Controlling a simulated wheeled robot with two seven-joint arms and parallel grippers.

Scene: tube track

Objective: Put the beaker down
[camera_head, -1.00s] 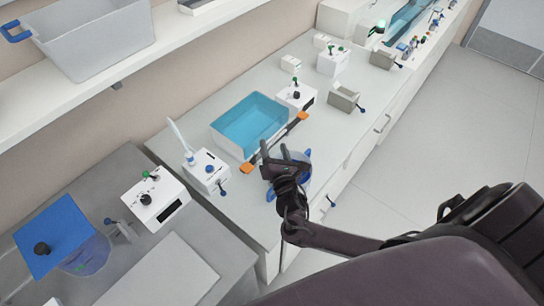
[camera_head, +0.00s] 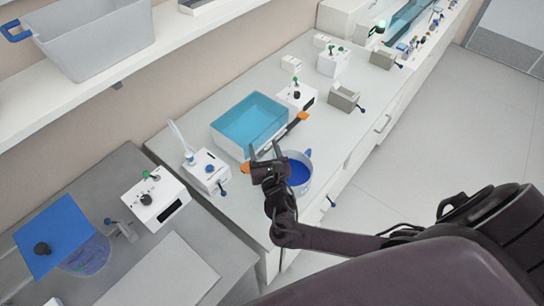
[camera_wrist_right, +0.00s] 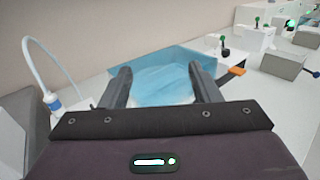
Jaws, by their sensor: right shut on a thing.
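The beaker (camera_head: 300,186) is a pale round vessel with blue contents and a blue part at its far rim. In the head view it appears upright at the bench's front edge; I cannot tell whether its base touches the bench. My right gripper (camera_head: 264,151) is at its left side, with its fingers pointing up the picture. The right wrist view shows the two fingers (camera_wrist_right: 160,82) spread apart, but not the beaker. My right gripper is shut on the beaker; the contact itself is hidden. My left gripper is not in view.
A blue water tank (camera_head: 228,143) with an orange-ended dark bar stands just beyond the gripper. A white device (camera_head: 205,172) with a tube is to the left. A grey block (camera_head: 343,98) stands to the right. Some bench top (camera_head: 325,140) is clear right of the beaker.

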